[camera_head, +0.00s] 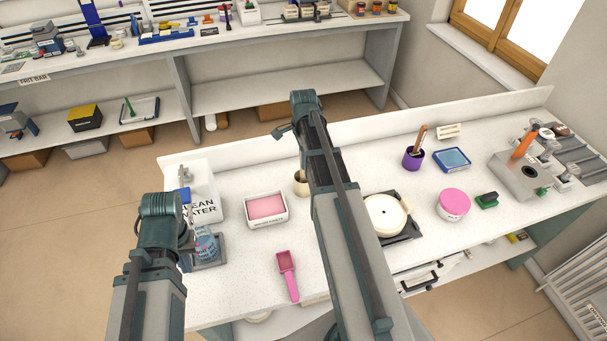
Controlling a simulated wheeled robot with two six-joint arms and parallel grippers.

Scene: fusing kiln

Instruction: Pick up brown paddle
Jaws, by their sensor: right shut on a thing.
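A brown flat-ended tool, which may be the brown paddle (421,134), stands in a purple cup (413,159) at the right of the bench, with a darker stick beside it. My right arm reaches up the middle of the picture, and its gripper (283,131) shows only in part beside the dark arm end. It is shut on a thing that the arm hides. A cream cup (300,186) with a brown sliver above it is partly hidden behind this arm. My left gripper (186,240) is mostly hidden behind its arm, close to a blue bottle (206,246).
A pink-filled tray (265,208), a pink scoop (287,274) and a clean water tub (207,202) lie left.

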